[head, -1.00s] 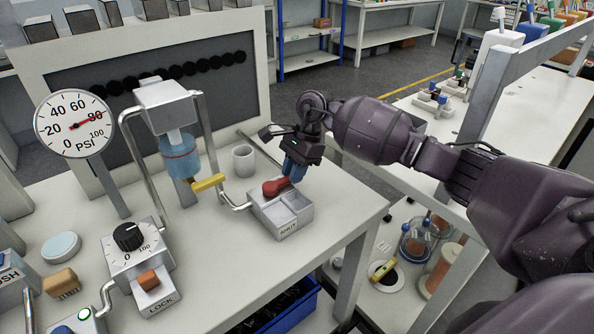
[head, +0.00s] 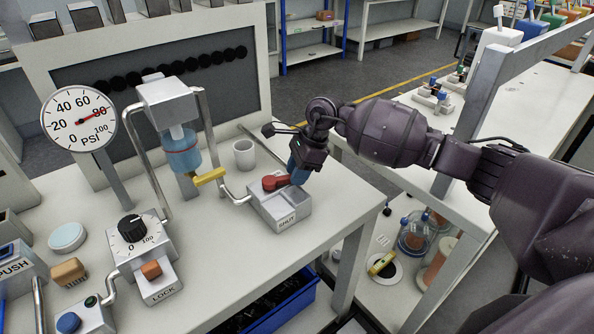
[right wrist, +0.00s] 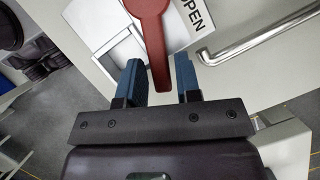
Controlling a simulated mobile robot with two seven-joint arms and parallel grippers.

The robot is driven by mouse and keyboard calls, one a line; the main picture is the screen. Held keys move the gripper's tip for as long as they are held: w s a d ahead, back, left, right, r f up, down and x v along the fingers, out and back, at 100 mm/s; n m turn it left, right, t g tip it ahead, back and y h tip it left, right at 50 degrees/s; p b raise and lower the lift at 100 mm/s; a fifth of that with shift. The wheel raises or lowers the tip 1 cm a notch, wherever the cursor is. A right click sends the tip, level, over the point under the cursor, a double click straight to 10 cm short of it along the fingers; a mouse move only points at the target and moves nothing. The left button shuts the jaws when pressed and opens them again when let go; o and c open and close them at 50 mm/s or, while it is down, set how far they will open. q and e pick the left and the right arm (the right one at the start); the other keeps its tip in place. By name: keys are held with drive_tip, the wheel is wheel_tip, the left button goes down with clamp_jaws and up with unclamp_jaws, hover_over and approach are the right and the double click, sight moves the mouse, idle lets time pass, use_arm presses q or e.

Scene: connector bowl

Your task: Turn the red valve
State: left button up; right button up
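The red valve (head: 276,182) sits on a grey box (head: 265,207) labelled SHUT on its front, near the right end of the workbench. Its handle points right, toward my right gripper. My right gripper (head: 298,170) is at the handle's free end, its blue fingers pointing down. In the right wrist view the red handle (right wrist: 157,45) reaches between the two fingers of the right gripper (right wrist: 160,72). The fingers are open, with gaps visible on both sides of the handle. An OPEN label (right wrist: 197,15) shows beside the handle. My left gripper is not in view.
A pressure gauge (head: 79,118), a dial box (head: 140,236) and buttons stand further left. A shelf unit with a metal post (head: 478,105) is to the right.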

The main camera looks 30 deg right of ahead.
drive_tip(key=shift+o, duration=1)
drive_tip(key=shift+r, duration=0.15)
drive_tip(key=v, duration=1)
drive_tip(key=shift+d+r, duration=0.2)
drive_tip(key=shift+r, duration=0.05)
drive_tip(key=shift+c, duration=0.2)
